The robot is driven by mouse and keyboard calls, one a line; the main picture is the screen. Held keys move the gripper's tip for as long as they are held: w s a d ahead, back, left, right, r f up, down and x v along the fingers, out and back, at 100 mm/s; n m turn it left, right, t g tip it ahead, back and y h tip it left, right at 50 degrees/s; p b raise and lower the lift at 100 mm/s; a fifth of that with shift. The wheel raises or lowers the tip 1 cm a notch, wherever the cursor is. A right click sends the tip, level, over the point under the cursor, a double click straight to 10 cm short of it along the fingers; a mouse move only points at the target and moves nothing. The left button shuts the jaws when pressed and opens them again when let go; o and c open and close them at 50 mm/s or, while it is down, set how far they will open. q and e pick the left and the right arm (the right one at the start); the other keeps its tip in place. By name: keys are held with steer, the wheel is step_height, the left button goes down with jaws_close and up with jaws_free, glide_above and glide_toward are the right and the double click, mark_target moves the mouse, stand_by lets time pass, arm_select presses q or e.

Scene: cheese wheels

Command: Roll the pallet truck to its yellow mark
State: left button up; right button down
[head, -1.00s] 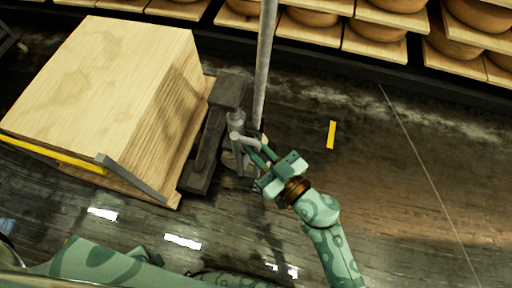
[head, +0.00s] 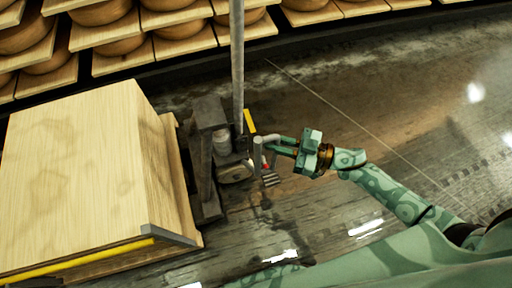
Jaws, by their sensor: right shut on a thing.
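The pallet truck (head: 207,150) is dark grey, with a tall metal pole (head: 237,60) and a bent grey handle (head: 258,153) on its right side. It carries a large pale wooden crate (head: 70,180) at the left. My right gripper (head: 275,147) is shut on the handle, its arm coming in from the right. The yellow mark (head: 249,121) is a short strip on the floor just beyond the handle, close to the truck's right end. Its lower end is partly hidden by the truck. My left gripper is not in view.
Shelves with cheese wheels on boards (head: 182,50) run along the back, above a dark base edge. The dark, shiny floor (head: 330,130) is open to the right of the truck, with a thin pale line across it.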

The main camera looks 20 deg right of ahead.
steer(key=shift+w+d+r, duration=0.1)
steer(key=shift+d, duration=0.35)
steer(key=shift+w+d+r, duration=0.1)
steer(key=shift+d, duration=0.3)
steer(key=c, duration=1.8)
jaws_free()
steer(key=shift+f, duration=0.1)
steer(key=shift+s, duration=0.1)
steer(key=shift+d, duration=0.1)
